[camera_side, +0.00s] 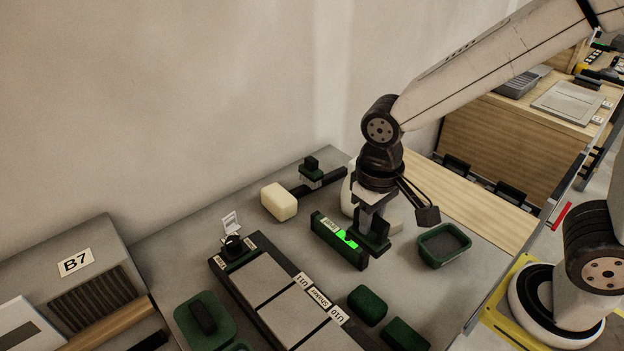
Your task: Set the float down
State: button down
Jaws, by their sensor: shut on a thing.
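My gripper (374,232) points down over the grey worktop, right of the middle of the side view. It is shut on a dark green piece, which I take to be the float (375,247). The fingers hide much of its shape. It is low, close against the right side of the green level (328,231), which has a bright green lit patch. I cannot tell whether the float touches the worktop or the level.
A green tray (427,258) stands right of my gripper. A cream sponge (279,202) and a brush (312,170) lie behind. Grey tiles (262,280) in a dark frame, green blocks (367,305) and a green pad with a black handle (190,322) are in front.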

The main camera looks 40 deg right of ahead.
jog(key=shift+w+a+f, duration=0.55)
jog(key=shift+w+f, duration=1)
jog(key=shift+w, duration=0.6)
jog(key=shift+w+a+f, duration=0.6)
jog(key=shift+w+f, duration=0.95)
jog(key=shift+w, duration=0.55)
jog(key=shift+w+a+f, duration=0.55)
jog(key=shift+w+f, duration=1)
jog(key=shift+w, duration=0.6)
jog(key=shift+w+f, duration=0.3)
jog(key=shift+f, duration=1.5)
jog(key=shift+f, duration=0.15)
jog(key=shift+c, duration=2.4)
grip_release()
